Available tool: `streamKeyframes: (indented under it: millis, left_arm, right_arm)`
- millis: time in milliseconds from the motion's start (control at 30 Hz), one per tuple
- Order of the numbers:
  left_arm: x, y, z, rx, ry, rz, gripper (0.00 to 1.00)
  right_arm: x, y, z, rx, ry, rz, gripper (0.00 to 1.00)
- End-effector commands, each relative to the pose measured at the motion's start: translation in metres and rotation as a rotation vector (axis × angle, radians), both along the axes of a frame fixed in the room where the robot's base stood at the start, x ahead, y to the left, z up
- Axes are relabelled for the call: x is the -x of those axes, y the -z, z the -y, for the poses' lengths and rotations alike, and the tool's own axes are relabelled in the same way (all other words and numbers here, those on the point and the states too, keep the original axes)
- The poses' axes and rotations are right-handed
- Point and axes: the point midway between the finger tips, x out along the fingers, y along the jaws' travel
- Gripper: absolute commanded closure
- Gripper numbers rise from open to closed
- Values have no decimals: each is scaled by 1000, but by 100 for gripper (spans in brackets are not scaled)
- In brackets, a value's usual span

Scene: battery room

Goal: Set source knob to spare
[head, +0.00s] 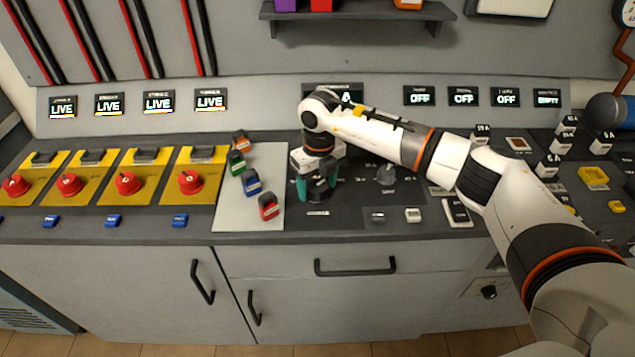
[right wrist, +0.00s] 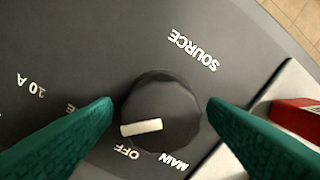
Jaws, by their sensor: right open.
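The source knob (right wrist: 160,105) is round and dark with a white pointer bar, on a dark panel marked SOURCE in the right wrist view. The bar points left in that view, between the OFF label and a label mostly hidden by a finger, of which an E shows. MAIN is printed near OFF. My right gripper (right wrist: 160,103) is open, with one green finger on each side of the knob; contact cannot be told. In the head view the right gripper (head: 316,184) is low over the panel and largely hides the knob. My left gripper is not in view.
Several coloured padlock-like blocks (head: 252,182) lie on a light plate left of the gripper. Red knobs on yellow plates (head: 128,183) stand further left. Another dark knob (head: 386,174) is to the right. My right arm partly covers a display (head: 347,97) above.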

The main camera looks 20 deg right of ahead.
Motion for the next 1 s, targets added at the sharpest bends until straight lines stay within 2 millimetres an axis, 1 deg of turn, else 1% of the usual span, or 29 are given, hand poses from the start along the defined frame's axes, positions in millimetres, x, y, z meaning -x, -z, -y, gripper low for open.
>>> streamKeyframes:
  millis: [67, 167, 267, 500, 633, 700, 800, 1000]
  left_arm:
    - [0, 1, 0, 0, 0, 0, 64]
    - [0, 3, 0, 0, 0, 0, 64]
    - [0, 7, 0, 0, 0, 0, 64]
    - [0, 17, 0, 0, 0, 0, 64]
    - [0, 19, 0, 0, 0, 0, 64]
    - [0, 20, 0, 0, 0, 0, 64]
    - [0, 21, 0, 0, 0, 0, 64]
    - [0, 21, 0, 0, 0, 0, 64]
  right_arm:
    - [0, -2, 0, 0, -1, 1, 32]
    - [-1, -12, 0, -1, -1, 2, 32]
    - [-1, -30, 1, 0, -2, 4, 32]
    - [-2, -82, 2, 0, 0, 5, 32]
    - [-2, -103, 3, 0, 0, 4, 32]
    - [-1, -111, 3, -1, 0, 2, 32]
    - [-1, -118, 3, -1, 0, 1, 32]
    - [-1, -120, 3, -1, 0, 0, 32]
